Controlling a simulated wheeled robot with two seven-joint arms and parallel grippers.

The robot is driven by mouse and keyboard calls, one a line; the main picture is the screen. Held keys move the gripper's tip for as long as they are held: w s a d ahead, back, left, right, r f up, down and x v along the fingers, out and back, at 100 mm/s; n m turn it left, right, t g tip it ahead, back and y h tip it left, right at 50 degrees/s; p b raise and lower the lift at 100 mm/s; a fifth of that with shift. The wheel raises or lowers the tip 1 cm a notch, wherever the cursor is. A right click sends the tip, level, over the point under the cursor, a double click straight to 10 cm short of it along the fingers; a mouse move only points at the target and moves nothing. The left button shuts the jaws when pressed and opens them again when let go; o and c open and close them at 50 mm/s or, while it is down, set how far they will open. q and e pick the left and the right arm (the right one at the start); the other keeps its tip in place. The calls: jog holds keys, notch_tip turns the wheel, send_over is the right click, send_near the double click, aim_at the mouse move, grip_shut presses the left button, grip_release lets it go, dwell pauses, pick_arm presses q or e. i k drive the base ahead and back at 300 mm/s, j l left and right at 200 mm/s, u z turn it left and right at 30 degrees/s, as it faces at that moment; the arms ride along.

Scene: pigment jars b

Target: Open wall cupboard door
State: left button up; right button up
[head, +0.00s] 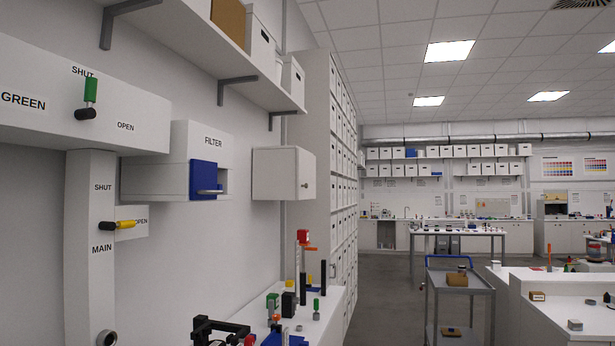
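The wall cupboard (277,174) is a small white box on the left wall, below the shelf, in the head view. Its door (310,172) is the narrow face turned to the right and looks shut. A small dark knob (305,185) sits on that face, near its close edge. I see the door only at a steep angle. Neither of my grippers can be made out in this view.
A white bench (335,300) with jars and stands is below the cupboard. A filter box with a blue slide (203,180) and a panel with a green lever (90,90) are closer on the wall. A grey trolley (458,280) stands right of the open floor (385,290).

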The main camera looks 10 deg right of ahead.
aim_at(306, 163)
jog(key=i+l+z, duration=0.45)
jog(key=i, duration=0.15)
jog(key=i+l+z, duration=0.25)
jog(key=i, duration=0.55)
jog(key=i+j+z, duration=0.1)
jog(key=i+z, duration=0.2)
jog(key=i, duration=0.5)
